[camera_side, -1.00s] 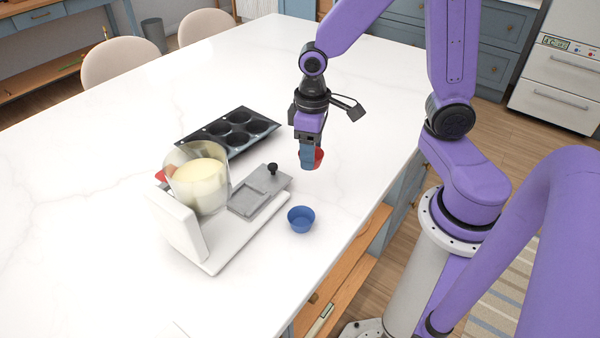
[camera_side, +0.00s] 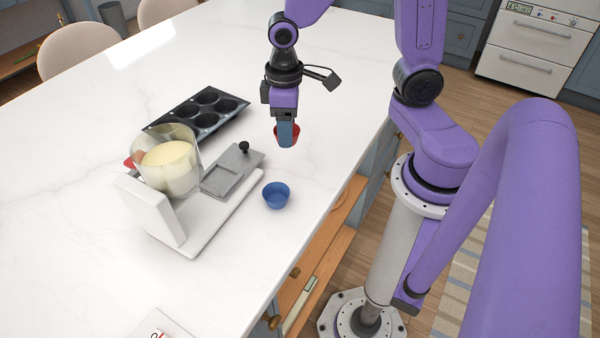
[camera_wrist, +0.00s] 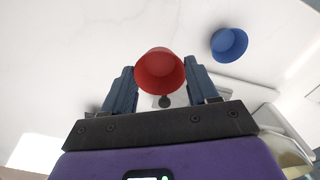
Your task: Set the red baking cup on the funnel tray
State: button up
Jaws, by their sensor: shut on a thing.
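My gripper (camera_side: 286,141) is shut on the red baking cup (camera_side: 294,130), which sits between the fingers and is partly hidden by a finger in the side view. In the wrist view the red cup (camera_wrist: 160,72) is mouth-on between the two blue-grey fingers. It appears held above the white counter, to the right of the funnel device. The grey flat tray (camera_side: 222,178), with a square recess and a black knob (camera_side: 244,147), lies on the device's white base. The clear funnel (camera_side: 170,165) holding pale batter stands at its left. The tray's recess looks empty.
A blue baking cup (camera_side: 276,196) stands on the counter beside the white base (camera_side: 205,225); it also shows in the wrist view (camera_wrist: 229,43). A dark muffin tin (camera_side: 200,112) lies behind the device. The counter's right edge runs close to the blue cup. The far counter is clear.

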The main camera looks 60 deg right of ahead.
jog(key=s+d+r+n, duration=0.1)
jog(key=s+r+n, duration=0.1)
jog(key=s+n, duration=0.4)
jog(key=s+r+n, duration=0.3)
jog(key=s+n, duration=0.3)
jog(key=s, duration=0.6)
jog(key=shift+d+r, duration=0.35)
jog(key=shift+d, duration=0.05)
jog(key=shift+w, duration=0.1)
jog(key=w+a+f, duration=0.1)
jog(key=w+f, duration=0.2)
jog(key=w, duration=0.1)
jog(key=w+a+f, duration=0.1)
jog(key=w+f, duration=0.2)
jog(key=w, duration=0.1)
jog(key=w+f, duration=0.3)
jog(key=w, duration=0.1)
jog(key=shift+w+a, duration=0.35)
jog(key=shift+a, duration=0.05)
jog(key=shift+w+f, duration=0.25)
jog(key=shift+f, duration=0.05)
jog(key=shift+w+a+f, duration=0.1)
jog(key=shift+w+f, duration=0.05)
jog(key=shift+f, duration=1.35)
jog(key=shift+f, duration=0.2)
